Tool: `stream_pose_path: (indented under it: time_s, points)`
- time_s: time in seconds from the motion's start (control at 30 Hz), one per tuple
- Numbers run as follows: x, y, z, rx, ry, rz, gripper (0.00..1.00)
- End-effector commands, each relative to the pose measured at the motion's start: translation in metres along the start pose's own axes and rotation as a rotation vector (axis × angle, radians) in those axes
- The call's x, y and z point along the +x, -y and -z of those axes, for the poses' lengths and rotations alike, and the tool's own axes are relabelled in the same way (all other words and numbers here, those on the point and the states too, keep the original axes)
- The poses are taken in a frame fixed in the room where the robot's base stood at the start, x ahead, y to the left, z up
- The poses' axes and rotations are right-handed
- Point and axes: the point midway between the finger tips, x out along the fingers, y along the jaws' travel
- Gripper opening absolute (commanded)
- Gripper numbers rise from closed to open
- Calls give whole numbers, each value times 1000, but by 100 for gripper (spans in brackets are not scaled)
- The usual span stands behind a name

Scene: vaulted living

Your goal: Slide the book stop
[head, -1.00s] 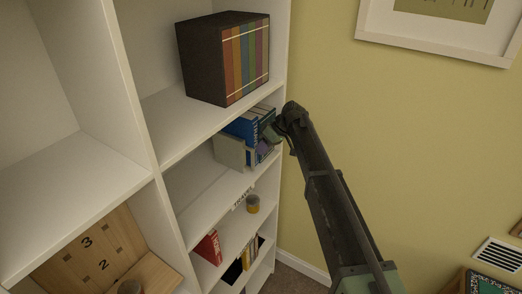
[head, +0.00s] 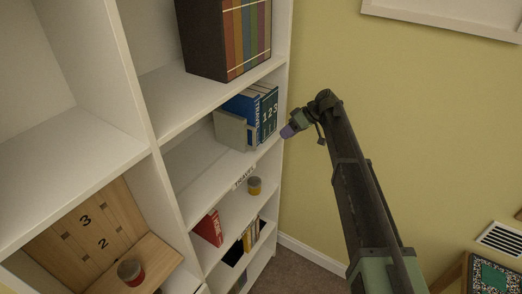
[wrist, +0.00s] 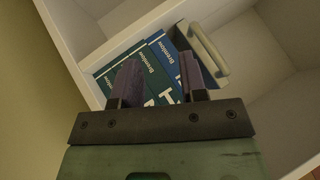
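The book stop (head: 230,130), a beige-grey block, stands on a white shelf, left of a few upright blue and dark teal books (head: 252,112). In the wrist view the book stop (wrist: 207,48) is at the upper right, with a rounded bar at its end, beside the books (wrist: 148,72). My gripper (head: 287,131) is just right of the books, in front of the shelf's right edge. In the wrist view its two purple fingers (wrist: 158,62) are apart, with nothing held; the books show between and beyond them.
A box of striped volumes (head: 232,40) stands on the shelf above. Below are a yellow-grey cup (head: 254,186) and a red book (head: 209,228). The shelf left of the book stop is clear. A yellow wall (head: 420,110) is at the right.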

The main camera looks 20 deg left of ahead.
Motion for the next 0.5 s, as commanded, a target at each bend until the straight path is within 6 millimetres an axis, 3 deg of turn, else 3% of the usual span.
stream_pose_path:
  time_s: [0.03, 0.1, 0.17, 0.23, 0.3, 0.37, 0.5]
  points:
    - [47, -6, -45, -39, -94, 22, 39]
    - [66, 6, -61, -125, -267, 47, 39]
    - [72, 20, -70, -210, -434, 49, 39]
    - [62, 43, -68, -319, -654, 22, 39]
    - [33, 63, -46, -402, -810, -27, 39]
    - [22, 62, -36, -453, -878, -72, 39]
    - [22, 59, -32, -495, -879, -101, 39]
